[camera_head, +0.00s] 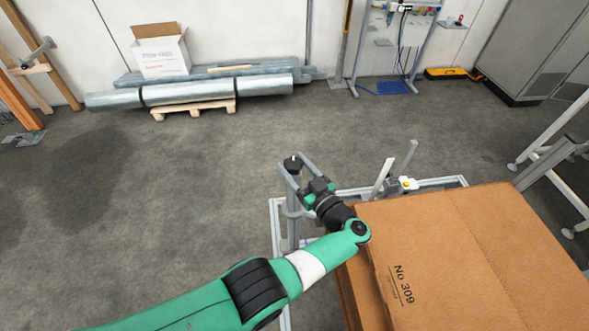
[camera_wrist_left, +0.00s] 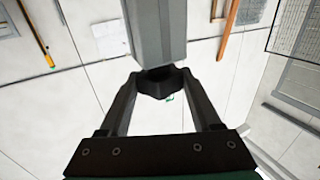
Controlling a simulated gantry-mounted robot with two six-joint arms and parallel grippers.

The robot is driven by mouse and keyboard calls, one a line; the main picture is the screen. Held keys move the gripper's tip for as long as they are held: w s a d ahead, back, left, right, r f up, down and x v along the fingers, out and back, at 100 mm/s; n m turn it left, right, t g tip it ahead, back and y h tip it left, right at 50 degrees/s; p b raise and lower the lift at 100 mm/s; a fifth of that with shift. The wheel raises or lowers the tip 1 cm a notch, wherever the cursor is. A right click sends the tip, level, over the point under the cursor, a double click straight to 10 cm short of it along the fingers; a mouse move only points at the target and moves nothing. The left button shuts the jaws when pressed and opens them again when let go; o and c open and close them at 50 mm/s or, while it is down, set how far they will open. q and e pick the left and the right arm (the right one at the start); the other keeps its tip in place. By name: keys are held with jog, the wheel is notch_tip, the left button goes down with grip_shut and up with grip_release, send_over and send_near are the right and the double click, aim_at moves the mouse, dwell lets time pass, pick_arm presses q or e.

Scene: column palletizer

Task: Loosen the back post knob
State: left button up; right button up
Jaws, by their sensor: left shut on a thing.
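A grey metal post (camera_head: 287,190) stands at the back left of the frame beside the cardboard boxes. My left gripper (camera_head: 314,190) is close against its right side. In the left wrist view, the left gripper's two fingers (camera_wrist_left: 159,85) are closed on the sides of a black knob (camera_wrist_left: 157,73) at the end of the grey post (camera_wrist_left: 155,30). A black part (camera_head: 293,164) sits on top of the post. My right gripper is in neither view.
A large cardboard box (camera_head: 470,255) marked No 309 fills the lower right, close beside my left forearm. A metal frame rail (camera_head: 440,183) with two slanted grey bars (camera_head: 383,178) runs behind it. The floor (camera_head: 180,200) to the left is clear.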

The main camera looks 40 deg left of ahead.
pick_arm(q)
jog(key=shift+r, duration=0.1)
jog(key=o, duration=1.4)
jog(key=b+v, duration=0.2)
jog(key=v, duration=0.9)
jog(key=shift+s+d, duration=0.15)
jog(key=shift+d, duration=0.15)
